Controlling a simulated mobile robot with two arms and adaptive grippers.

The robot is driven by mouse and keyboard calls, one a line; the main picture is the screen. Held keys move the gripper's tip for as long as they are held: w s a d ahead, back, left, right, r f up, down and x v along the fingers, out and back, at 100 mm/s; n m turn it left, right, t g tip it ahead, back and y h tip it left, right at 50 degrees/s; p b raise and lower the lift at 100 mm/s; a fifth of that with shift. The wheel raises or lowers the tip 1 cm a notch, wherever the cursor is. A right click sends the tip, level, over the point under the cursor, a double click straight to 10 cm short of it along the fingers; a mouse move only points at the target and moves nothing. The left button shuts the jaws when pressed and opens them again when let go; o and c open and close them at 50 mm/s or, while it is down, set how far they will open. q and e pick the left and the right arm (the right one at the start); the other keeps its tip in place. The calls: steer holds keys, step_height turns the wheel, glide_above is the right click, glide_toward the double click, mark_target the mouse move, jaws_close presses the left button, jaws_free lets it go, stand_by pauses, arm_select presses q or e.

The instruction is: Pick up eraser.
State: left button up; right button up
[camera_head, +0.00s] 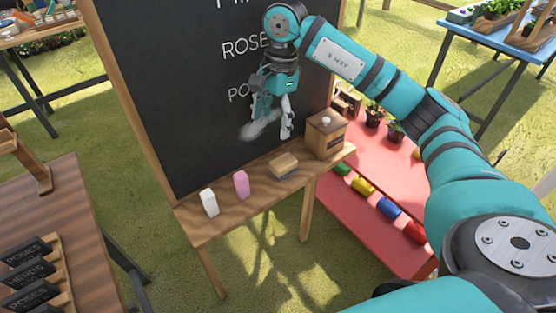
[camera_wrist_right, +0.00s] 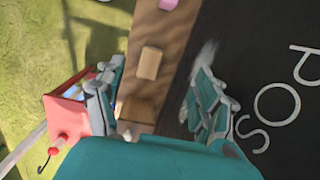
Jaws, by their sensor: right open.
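The eraser (camera_head: 284,164) is a tan wooden block with a dark underside. It lies on the ledge (camera_head: 230,222) of the chalkboard, between a pink block and a wooden box. It also shows in the right wrist view (camera_wrist_right: 150,63), ahead of the fingers. My right gripper (camera_head: 271,115) is open and empty, in front of the board, above and slightly left of the eraser and apart from it. In the right wrist view my gripper's fingers (camera_wrist_right: 158,90) are spread wide. My left gripper is not in view.
A white block (camera_head: 209,202) and a pink block (camera_head: 241,184) stand on the ledge to the left. A wooden box (camera_head: 326,136) stands at its right end. The chalkboard (camera_head: 170,95) rises behind, with a white smudge. A red shelf (camera_head: 350,209) is to the right.

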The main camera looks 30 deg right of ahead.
steer(key=d+r+h, duration=0.1)
steer(key=d, duration=0.2)
steer(key=p, duration=0.1)
glide_above(283, 161)
steer(key=f, duration=1)
steer(key=shift+s+d+f, duration=0.2)
steer(key=shift+d+f, duration=0.05)
steer(key=shift+f, duration=0.55)
steer(key=f+p, duration=0.1)
steer(key=f, duration=0.3)
steer(key=shift+w+a+f+p, duration=0.15)
steer(key=shift+a+f+p, duration=0.05)
steer(key=shift+p, duration=0.2)
steer(key=shift+f, duration=0.4)
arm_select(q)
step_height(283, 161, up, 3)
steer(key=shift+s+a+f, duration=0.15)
arm_select(e)
steer(key=c, duration=1.3)
steer(key=shift+o, duration=0.2)
